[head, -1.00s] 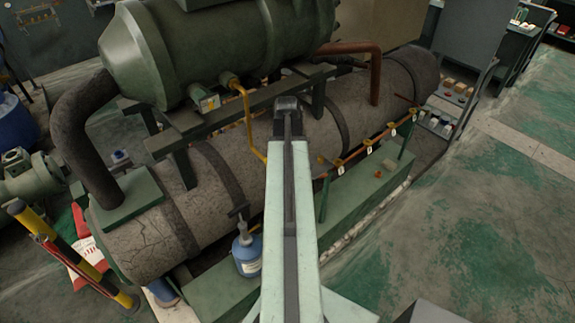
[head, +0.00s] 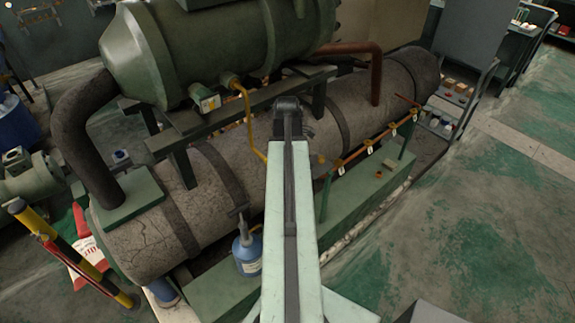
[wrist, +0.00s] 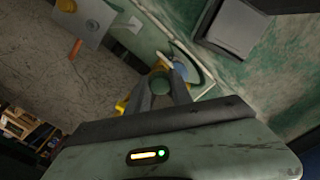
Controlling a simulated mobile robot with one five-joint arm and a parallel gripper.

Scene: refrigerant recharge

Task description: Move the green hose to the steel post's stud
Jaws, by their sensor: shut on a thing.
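In the wrist view my gripper (wrist: 160,88) is shut on a rounded green piece, which I take to be the end of the green hose (wrist: 160,82). A thin dark-green curve beyond the fingers may be more of the hose, but I cannot tell whether it joins. In the head view my arm hides my gripper and the hose. I cannot make out the steel post's stud for certain in either view.
The large grey cylinder (head: 140,228) and green tank (head: 215,50) lie behind.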

